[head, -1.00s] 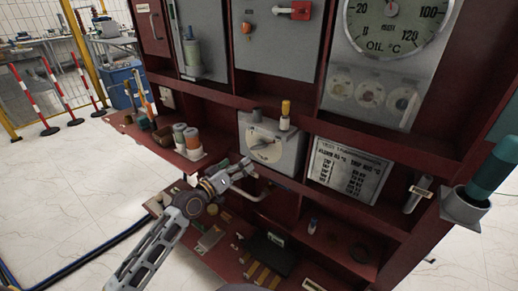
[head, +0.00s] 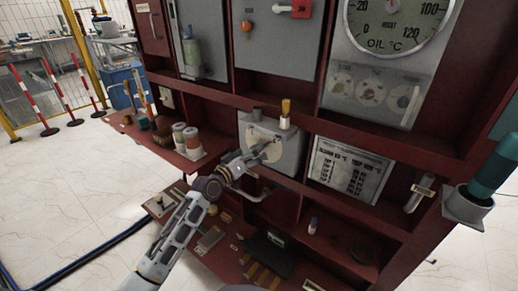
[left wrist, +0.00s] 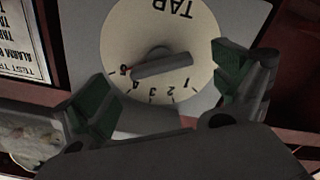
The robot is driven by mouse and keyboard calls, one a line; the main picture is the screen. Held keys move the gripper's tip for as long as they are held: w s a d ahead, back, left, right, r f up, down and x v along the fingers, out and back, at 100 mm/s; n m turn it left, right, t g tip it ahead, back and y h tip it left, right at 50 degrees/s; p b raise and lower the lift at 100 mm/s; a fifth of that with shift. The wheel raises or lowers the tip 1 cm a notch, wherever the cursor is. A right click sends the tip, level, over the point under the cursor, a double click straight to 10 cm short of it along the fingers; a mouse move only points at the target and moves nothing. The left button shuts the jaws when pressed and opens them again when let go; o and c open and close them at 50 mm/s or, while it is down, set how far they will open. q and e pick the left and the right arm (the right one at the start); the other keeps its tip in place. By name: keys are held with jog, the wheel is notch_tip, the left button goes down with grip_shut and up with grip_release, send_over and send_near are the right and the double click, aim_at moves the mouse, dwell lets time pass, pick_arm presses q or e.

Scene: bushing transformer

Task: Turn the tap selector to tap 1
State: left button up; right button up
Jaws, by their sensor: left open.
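The tap selector is a grey box (head: 292,147) with a pale round dial on the middle shelf of the red cabinet. In the left wrist view the dial (left wrist: 165,20) appears upside down, with TAP and numerals on it. Its grey bar knob (left wrist: 162,66) lies nearly level, one end by a small red mark at the left, the other above the numeral 1. My left gripper (left wrist: 162,70) is open, with its green-padded fingers on either side of the knob and apart from it. In the head view the left gripper (head: 262,151) is in front of the dial, partly hiding it.
A yellow-handled tool (head: 286,108) stands on top of the selector box. A dark teal cylinder (head: 492,168) sits in a holder at the far right.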

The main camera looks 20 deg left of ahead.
pick_arm(q)
jog(key=shift+b+x, duration=0.35)
jog(key=shift+x, duration=1.75)
jog(key=shift+w+d, duration=0.2)
jog(key=shift+w, duration=0.35)
pick_arm(e)
jog(key=shift+a+r, duration=0.15)
jog(key=shift+r, duration=0.45)
pick_arm(q)
jog(key=c, duration=1)
